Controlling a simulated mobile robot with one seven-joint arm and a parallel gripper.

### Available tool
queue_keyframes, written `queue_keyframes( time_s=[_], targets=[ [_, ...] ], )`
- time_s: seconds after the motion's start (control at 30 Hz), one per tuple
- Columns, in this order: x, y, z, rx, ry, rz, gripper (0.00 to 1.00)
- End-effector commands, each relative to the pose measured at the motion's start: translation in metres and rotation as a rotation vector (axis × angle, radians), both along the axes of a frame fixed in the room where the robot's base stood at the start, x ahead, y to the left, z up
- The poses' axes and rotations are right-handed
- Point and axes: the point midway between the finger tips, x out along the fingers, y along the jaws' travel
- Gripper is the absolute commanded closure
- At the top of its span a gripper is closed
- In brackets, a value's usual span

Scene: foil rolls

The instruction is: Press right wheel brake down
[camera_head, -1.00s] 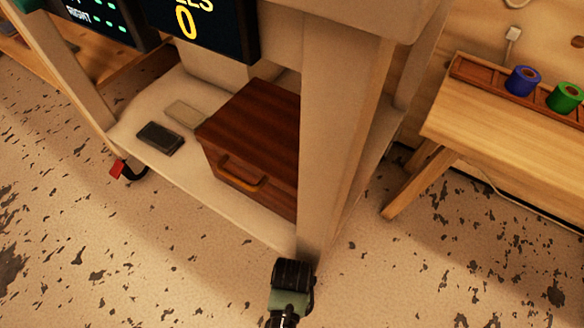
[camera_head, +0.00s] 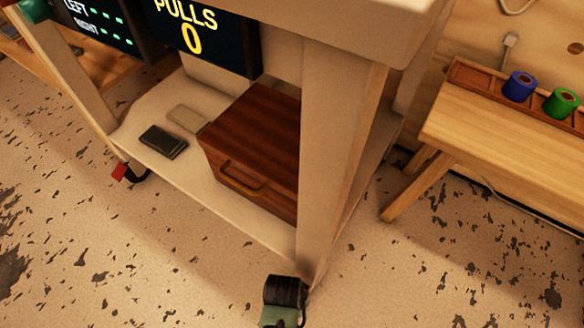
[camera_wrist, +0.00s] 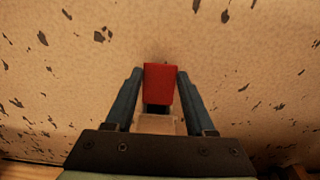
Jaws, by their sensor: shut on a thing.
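The red brake pedal (camera_wrist: 159,84) of the right wheel is between my gripper's two dark fingers in the wrist view. My gripper (camera_wrist: 159,73) is shut on it, with the pedal's red end at the fingertips. The wheel is not clear to see. In the head view my green and black wrist is at the bottom, by the foot of the cart's right front leg (camera_head: 335,170), and hides the fingers and this pedal. The left wheel brake (camera_head: 119,172), also red, is at the cart's left front corner.
The cart's lower shelf (camera_head: 150,165) holds a brown wooden box (camera_head: 250,140) and a small dark box (camera_head: 163,142). A screen (camera_head: 195,30) above reads "PULLS 0". A wooden bench (camera_head: 480,135) with tape rolls stands at right. The speckled floor in front is clear.

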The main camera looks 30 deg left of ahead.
Motion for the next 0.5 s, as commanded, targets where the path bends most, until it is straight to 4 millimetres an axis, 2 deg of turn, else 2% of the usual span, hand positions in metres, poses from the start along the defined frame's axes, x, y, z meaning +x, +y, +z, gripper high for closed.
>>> queue_keyframes(
  time_s=[0.3, 0.5],
  targets=[
    [-0.003, -0.003, -0.011, -0.013, -0.211, -0.003, 1.00],
    [-0.002, -0.002, -0.013, -0.010, -0.267, -0.001, 1.00]
  ],
)
